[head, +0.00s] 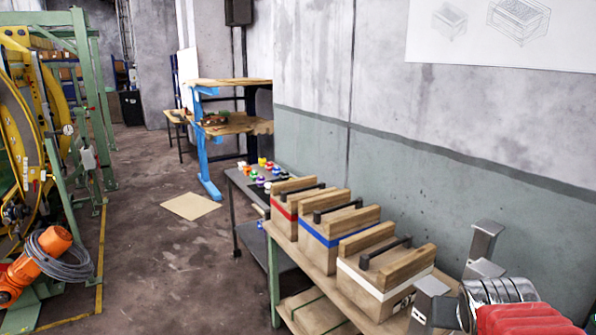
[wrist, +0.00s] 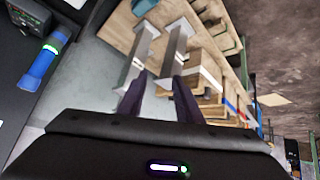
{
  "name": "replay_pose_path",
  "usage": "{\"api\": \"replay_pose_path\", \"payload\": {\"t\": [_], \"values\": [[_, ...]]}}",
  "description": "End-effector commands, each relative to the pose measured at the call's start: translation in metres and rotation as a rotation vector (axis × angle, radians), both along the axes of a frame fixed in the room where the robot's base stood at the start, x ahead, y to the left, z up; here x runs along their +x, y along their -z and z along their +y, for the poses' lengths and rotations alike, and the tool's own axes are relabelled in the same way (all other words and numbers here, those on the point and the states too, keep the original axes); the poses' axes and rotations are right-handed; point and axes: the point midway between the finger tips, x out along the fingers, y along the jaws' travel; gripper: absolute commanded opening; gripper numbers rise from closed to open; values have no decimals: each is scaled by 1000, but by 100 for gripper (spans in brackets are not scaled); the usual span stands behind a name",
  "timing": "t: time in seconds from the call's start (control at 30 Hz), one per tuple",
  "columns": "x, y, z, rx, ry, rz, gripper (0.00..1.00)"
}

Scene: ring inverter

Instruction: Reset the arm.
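My gripper (head: 460,258) is at the lower right of the head view, beside the wooden boxes and in front of the wall. Its two grey metal fingers stand apart with nothing between them. In the wrist view my gripper (wrist: 164,35) also shows a gap between the fingers, with the wooden bench top behind it. Part of my red arm shows at the bottom right corner of the head view. The rest of the arm is out of the picture.
Three wooden boxes with dark handles, banded red (head: 284,213), blue (head: 320,233) and white (head: 375,283), stand on a bench along the wall (head: 440,190). A dark table (head: 246,186) holds small coloured items. Open floor (head: 170,260) lies left; yellow-green machinery (head: 30,130) stands farther left.

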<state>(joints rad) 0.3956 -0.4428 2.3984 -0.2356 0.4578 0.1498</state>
Motion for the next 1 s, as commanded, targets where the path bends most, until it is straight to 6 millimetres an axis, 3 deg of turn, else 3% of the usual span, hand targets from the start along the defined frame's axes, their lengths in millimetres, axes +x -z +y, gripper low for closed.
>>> {"api": "replay_pose_path", "payload": {"t": [0.03, 0.3, 0.5, 0.7, 1.0], "values": [[-4, -1, 20, 12, -35, 12, 32], [-45, 4, 113, 94, -212, 110, 32], [-83, 10, 167, 146, -349, 183, 32], [-100, 13, 186, 167, -404, 217, 32], [-100, 13, 186, 168, -403, 218, 32]]}}
